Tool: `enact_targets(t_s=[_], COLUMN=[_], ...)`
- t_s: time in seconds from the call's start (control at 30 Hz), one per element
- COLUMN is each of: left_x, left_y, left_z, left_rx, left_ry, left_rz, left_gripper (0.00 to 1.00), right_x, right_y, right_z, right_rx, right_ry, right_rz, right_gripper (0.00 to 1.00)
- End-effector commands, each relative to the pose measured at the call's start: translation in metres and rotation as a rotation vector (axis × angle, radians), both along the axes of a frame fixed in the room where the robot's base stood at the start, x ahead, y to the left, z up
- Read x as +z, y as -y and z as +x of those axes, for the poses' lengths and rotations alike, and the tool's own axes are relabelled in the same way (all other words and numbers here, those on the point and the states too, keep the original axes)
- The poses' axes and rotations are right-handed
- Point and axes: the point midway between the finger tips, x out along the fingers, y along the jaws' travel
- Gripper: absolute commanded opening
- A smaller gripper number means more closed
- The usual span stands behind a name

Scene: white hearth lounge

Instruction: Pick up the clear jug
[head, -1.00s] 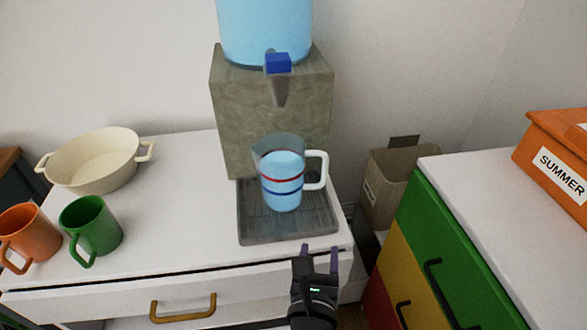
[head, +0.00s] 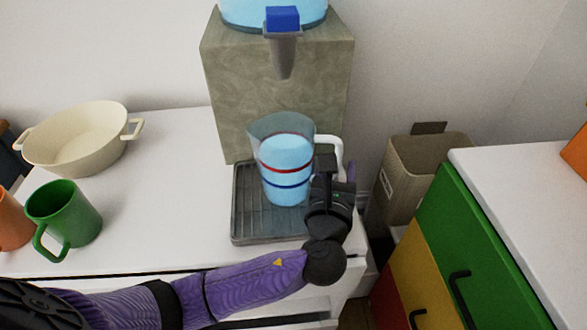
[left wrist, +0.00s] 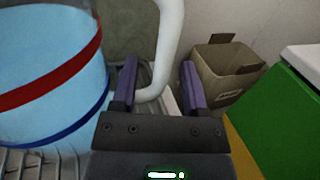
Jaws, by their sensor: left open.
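The clear jug (head: 286,170) stands upright on the grey drip tray (head: 244,217) under the dispenser spout. It holds blue liquid and has a red and a blue band and a white handle (head: 333,143) on its right side. My left gripper (head: 337,170) is at the handle in the head view and hides its lower part. In the left wrist view my left gripper (left wrist: 158,88) is open, and the white handle (left wrist: 168,45) shows between its two purple fingers. The jug body (left wrist: 45,75) is to the left of the fingers. My right gripper is not in view.
The stone-like water dispenser (head: 275,95) stands behind the jug. A green mug (head: 68,215), an orange mug (head: 12,220) and a cream pot (head: 75,142) are on the left of the white counter. A cardboard box (head: 408,175) and a coloured cabinet (head: 450,240) stand to the right.

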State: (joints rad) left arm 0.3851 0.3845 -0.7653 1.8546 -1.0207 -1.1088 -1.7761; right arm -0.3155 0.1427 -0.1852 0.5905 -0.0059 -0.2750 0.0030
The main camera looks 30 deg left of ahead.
Motion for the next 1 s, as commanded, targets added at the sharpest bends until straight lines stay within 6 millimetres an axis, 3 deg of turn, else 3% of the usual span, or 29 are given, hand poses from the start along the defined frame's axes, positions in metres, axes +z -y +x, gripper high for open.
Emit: enact_targets(t_s=[0.1,0.37,1.0], left_x=[0.0008,0.0006,0.0001], left_y=[0.0001,0.0002,0.0002], left_z=[-0.0004,-0.0007,-0.0009], left_rx=[0.000,0.000,0.000], left_ry=[0.000,0.000,-0.001], left_rz=[0.000,0.000,0.000], left_gripper=[0.53,0.00,0.00], right_x=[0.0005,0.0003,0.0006], right_y=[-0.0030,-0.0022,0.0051], right_z=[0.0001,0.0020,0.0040], right_rx=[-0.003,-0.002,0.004], right_ry=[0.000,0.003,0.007], right_rz=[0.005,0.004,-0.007], right_gripper=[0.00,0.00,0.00])
